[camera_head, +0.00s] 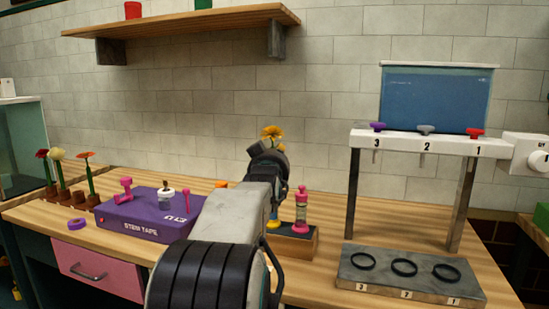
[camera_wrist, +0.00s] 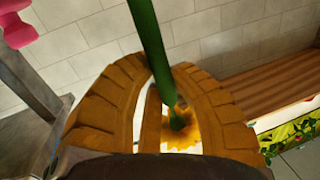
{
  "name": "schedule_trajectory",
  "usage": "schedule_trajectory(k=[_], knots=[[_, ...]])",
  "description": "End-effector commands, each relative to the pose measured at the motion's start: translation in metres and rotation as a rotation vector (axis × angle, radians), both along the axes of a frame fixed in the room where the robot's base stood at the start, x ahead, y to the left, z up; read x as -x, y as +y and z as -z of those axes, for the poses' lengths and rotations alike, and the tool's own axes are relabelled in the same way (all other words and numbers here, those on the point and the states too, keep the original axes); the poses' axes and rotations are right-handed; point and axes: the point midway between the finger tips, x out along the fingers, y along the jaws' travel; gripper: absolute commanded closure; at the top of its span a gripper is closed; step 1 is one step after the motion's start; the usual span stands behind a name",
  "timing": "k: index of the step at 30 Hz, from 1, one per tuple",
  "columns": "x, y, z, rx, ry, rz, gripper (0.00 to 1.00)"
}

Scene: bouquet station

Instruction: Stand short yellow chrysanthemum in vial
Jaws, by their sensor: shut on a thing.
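My gripper (camera_head: 268,160) is raised over the wooden bench, with its back to the head camera. In the wrist view its ridged orange-brown fingers (camera_wrist: 158,95) are shut around a green stem (camera_wrist: 148,45). The yellow chrysanthemum bloom (camera_head: 272,133) shows above the gripper in the head view. It also shows between the fingers in the wrist view (camera_wrist: 185,137). A pink-topped vial (camera_head: 301,212) stands upright on a wood-and-dark holder (camera_head: 300,243), below and right of the gripper. A yellow-based piece (camera_head: 273,224) beside it is mostly hidden by my arm.
A purple stem tape box (camera_head: 150,213) lies left, near several potted flowers (camera_head: 75,180). At right are a grey three-ring base (camera_head: 410,276) and a numbered stand (camera_head: 430,144) with coloured knobs. A wooden shelf (camera_head: 180,22) hangs above.

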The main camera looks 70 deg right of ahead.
Motion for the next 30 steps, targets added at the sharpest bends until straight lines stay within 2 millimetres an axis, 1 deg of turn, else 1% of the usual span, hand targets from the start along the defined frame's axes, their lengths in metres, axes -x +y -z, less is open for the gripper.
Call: schedule_trajectory(k=[8, 30], knots=[[0.0, 0.0, 0.001, 0.001, 0.0, 0.0, 1.0], [0.0, 0.0, 0.015, 0.001, 0.0, 0.0, 1.0]])
